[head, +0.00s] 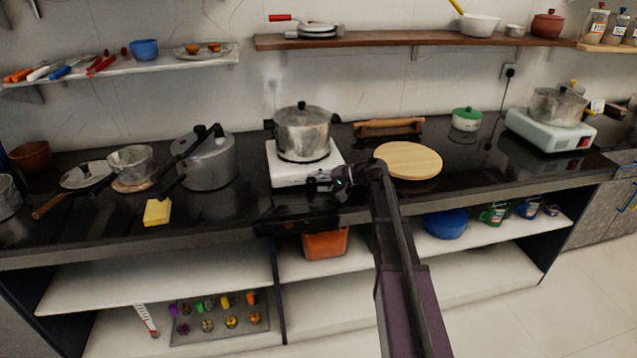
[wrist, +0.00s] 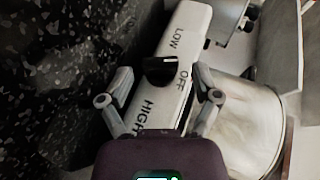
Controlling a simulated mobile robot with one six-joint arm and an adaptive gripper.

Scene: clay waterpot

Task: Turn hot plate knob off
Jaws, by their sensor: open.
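The white hot plate (head: 285,172) stands on the dark counter with a lidded metal pot (head: 303,130) on it. In the wrist view its front panel (wrist: 199,20) carries the words LOW, OFF and HIGH. The black knob (wrist: 160,69) is on this panel; its exact setting is hard to read. My gripper (head: 322,181) is at the front of the hot plate in the head view and hides the knob there. In the wrist view my gripper (wrist: 164,76) is open, one finger on each side of the knob. Contact with the knob cannot be told.
A round wooden board (head: 408,161) lies right of the hot plate, and a pressure cooker (head: 208,160) stands to its left. A second hot plate (head: 548,135) with a pot is at the far right. A wooden shelf (head: 420,41) hangs above.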

